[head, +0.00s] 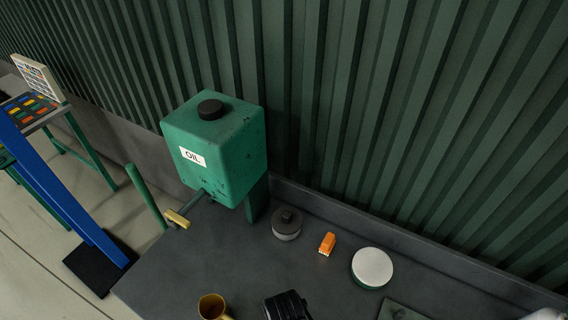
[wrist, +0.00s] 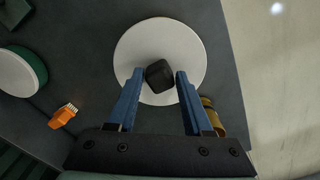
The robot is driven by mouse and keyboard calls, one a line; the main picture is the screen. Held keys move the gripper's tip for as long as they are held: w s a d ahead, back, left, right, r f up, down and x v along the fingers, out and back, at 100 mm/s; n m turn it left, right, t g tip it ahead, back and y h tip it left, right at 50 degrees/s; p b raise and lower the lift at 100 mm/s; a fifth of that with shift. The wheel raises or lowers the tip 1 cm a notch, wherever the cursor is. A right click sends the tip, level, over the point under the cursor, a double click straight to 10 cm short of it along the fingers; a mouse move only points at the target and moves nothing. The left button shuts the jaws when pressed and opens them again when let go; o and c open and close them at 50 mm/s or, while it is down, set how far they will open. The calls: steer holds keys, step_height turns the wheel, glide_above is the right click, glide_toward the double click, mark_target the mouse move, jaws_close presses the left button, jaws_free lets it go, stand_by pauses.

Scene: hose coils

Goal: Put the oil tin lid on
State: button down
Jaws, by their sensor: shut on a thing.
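In the wrist view my gripper (wrist: 159,75) is shut on the dark knob of a round white lid (wrist: 132,47). The blue fingers sit on either side of the knob, and what is under the lid is hidden. A round green tin (head: 372,268) with a flat pale top and no knob stands on the bench in the head view. I take it for the oil tin; it also shows at the left edge of the wrist view (wrist: 20,72), apart from the lid. The held lid is not visible in the head view.
An orange brush (head: 327,243) lies beside the tin, with a dark-topped knobbed pot (head: 287,226) to its left. A yellow mug (head: 212,306) stands near the front, close to my right finger in the wrist view. A green OIL tank (head: 215,150) and ribbed wall border the bench.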

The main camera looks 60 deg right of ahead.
steer(key=shift+f+b, duration=1.4)
steer(key=shift+f, duration=0.9)
steer(key=shift+f+b, duration=0.75)
steer(key=shift+f, duration=0.25)
steer(key=shift+c, duration=1.2)
jaws_free()
step_height(320, 180, up, 13)
steer(key=shift+r+b, duration=0.1)
steer(key=shift+b, duration=0.2)
